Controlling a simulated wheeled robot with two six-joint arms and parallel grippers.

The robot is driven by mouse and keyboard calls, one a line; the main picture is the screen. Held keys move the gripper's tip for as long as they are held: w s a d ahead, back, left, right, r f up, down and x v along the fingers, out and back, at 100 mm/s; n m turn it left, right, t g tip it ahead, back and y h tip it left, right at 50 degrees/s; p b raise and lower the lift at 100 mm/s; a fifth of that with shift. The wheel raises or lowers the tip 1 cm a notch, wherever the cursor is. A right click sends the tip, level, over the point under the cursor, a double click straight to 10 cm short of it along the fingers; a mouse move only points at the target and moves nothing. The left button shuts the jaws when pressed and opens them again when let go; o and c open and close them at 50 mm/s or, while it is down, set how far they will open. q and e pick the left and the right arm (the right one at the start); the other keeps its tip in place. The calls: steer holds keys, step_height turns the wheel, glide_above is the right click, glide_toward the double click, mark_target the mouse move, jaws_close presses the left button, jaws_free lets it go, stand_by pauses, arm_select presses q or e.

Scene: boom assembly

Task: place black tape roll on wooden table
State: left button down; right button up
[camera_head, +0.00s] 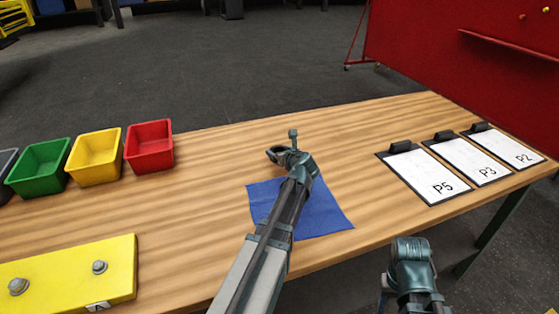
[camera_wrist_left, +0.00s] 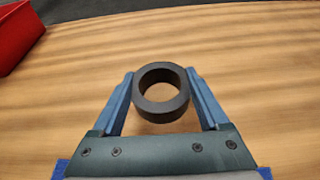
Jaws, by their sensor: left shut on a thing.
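The black tape roll (camera_wrist_left: 160,108) is a dark ring between the two blue fingers of my left gripper (camera_wrist_left: 160,76) in the left wrist view. The left gripper is shut on it, one finger on each side. In the head view my left gripper (camera_head: 279,154) is over the wooden table (camera_head: 215,215), just beyond the blue cloth; the roll is small and partly hidden there. Whether the roll touches the table I cannot tell. Part of my right arm shows at the lower right, off the table's front edge; its finger opening cannot be made out.
Green (camera_head: 40,170), yellow (camera_head: 95,160) and red (camera_head: 149,148) bins stand at the left. A blue cloth (camera_head: 325,212) lies under my left arm. A yellow block with bolts (camera_head: 65,270) is at the front left. Clipboards (camera_head: 430,173) lie at the right. Table beyond the gripper is clear.

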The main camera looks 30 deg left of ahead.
arm_select(q)
steer(key=shift+f+b, duration=0.7)
steer(key=shift+f, duration=0.65)
arm_select(e)
steer(key=shift+f, duration=1.3)
arm_select(q)
steer(key=shift+f, duration=0.2)
jaws_free()
steer(key=shift+r, duration=0.3)
steer(key=p+v, duration=0.4)
steer(key=v, duration=0.6)
steer(key=shift+s+d+r, duration=0.1)
steer(key=shift+s+r, duration=0.05)
steer(key=shift+v, duration=0.8)
arm_select(e)
steer(key=shift+r, duration=2.3)
arm_select(q)
steer(key=shift+d, duration=0.1)
